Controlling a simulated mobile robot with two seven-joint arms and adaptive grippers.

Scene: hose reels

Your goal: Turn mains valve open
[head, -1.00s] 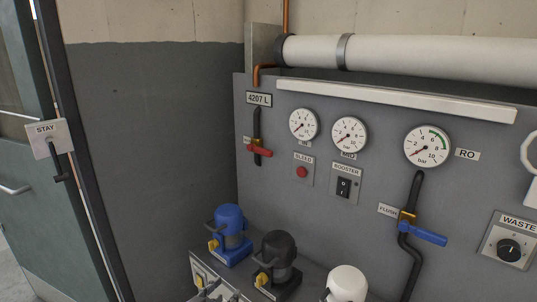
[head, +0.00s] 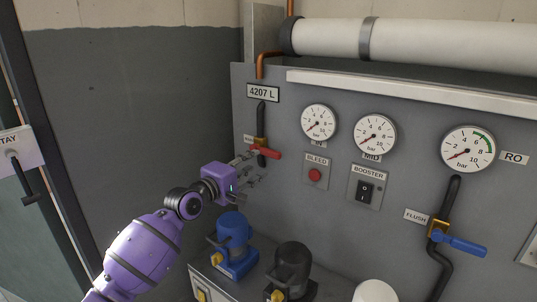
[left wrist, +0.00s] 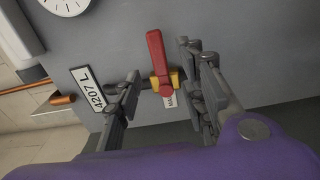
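The mains valve has a red lever handle (head: 265,152) on a dark vertical pipe, below the 4207 L plate, on the grey panel's left part. The lever lies roughly sideways across the pipe in the head view. In the left wrist view the red handle (left wrist: 157,58) and its yellow body (left wrist: 172,80) lie between my fingers. My left gripper (head: 247,168) is open at the valve, its fingers on either side of the lever; it also shows in the left wrist view (left wrist: 160,65). Contact with the lever cannot be told. My right gripper is not in view.
Blue (head: 234,240) and black (head: 292,268) pumps stand below my left gripper. Several gauges, a bleed button (head: 315,175) and a booster switch (head: 366,191) are right of the valve. A blue flush lever (head: 460,243) is further right. A door is at far left.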

